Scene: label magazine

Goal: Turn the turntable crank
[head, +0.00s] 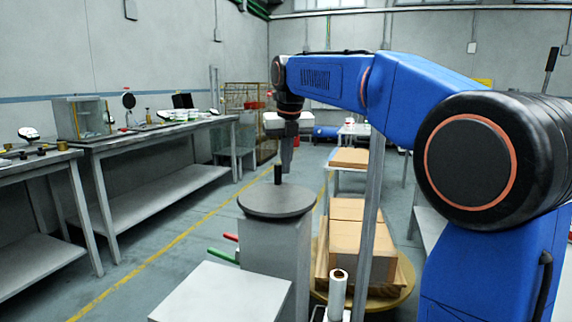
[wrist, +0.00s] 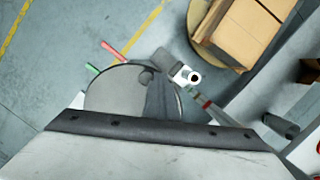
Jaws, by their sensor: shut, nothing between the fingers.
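The turntable (head: 277,202) is a round grey disc on top of a grey pedestal (head: 275,250). A short dark upright knob (head: 278,175), seemingly the crank handle, stands on the disc toward its far side. In the wrist view the disc (wrist: 112,92) is partly hidden by my gripper, and the knob (wrist: 146,76) shows near its far edge. My gripper (head: 287,167) points down just above and slightly right of the knob in the head view. Its fingers are shut and empty. I cannot tell whether they touch the knob.
A red handle (head: 231,237) and a green handle (head: 223,256) stick out left of the pedestal. A white box top (head: 222,292) is in front. Cardboard boxes (head: 356,240) and a white roll (head: 338,290) stand at right. Workbenches (head: 150,137) line the left; the aisle between is clear.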

